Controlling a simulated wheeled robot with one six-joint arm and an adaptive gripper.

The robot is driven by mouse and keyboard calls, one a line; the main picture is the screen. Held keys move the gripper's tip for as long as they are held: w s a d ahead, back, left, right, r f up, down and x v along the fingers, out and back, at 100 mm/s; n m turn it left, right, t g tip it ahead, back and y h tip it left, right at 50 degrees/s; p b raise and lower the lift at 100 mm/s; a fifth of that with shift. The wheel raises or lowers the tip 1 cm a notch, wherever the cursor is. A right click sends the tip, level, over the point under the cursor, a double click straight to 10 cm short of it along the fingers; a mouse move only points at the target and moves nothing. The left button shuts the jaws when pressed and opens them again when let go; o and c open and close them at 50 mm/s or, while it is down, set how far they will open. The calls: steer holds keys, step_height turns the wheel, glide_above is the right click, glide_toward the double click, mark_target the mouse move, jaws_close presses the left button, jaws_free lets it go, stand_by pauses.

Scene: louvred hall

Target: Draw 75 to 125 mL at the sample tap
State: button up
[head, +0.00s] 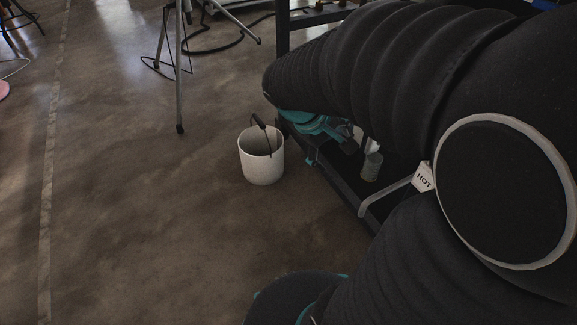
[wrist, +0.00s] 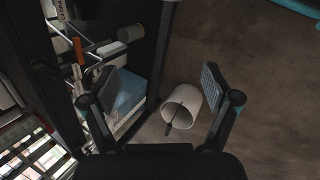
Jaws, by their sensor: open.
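My gripper (wrist: 166,84) is open and empty in the wrist view, its two padded fingers spread wide. In the head view only parts of its teal and dark body (head: 318,126) show beneath my arm, at the bench edge. A small grey-green cup (head: 371,166) stands on the dark bench shelf; the wrist view shows it at upper left (wrist: 130,33), beyond the left finger. A tag reading HOT (head: 423,177) hangs by a bent pale pipe (head: 385,194). I cannot tell which fitting is the sample tap; my arm covers much of the bench.
A white bucket (head: 262,163) with a dark handle stands on the floor beside the bench frame; in the wrist view it (wrist: 187,101) appears between the fingers, farther away. A tripod leg (head: 179,75) and black cable stand behind.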

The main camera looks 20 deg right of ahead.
steer(key=s+a+r+m+t+y, duration=0.1)
steer(key=s+a+r+t+y, duration=0.1)
steer(key=a, duration=0.4)
steer(key=s+a+r+m+t+y, duration=0.2)
steer(key=s+a+r+t+y, duration=0.1)
steer(key=a, duration=0.4)
steer(key=shift+s+a+r+y, duration=0.2)
steer(key=shift+s+r+y, duration=0.2)
steer(key=shift+s+r, duration=0.6)
steer(key=shift+s+f, duration=0.15)
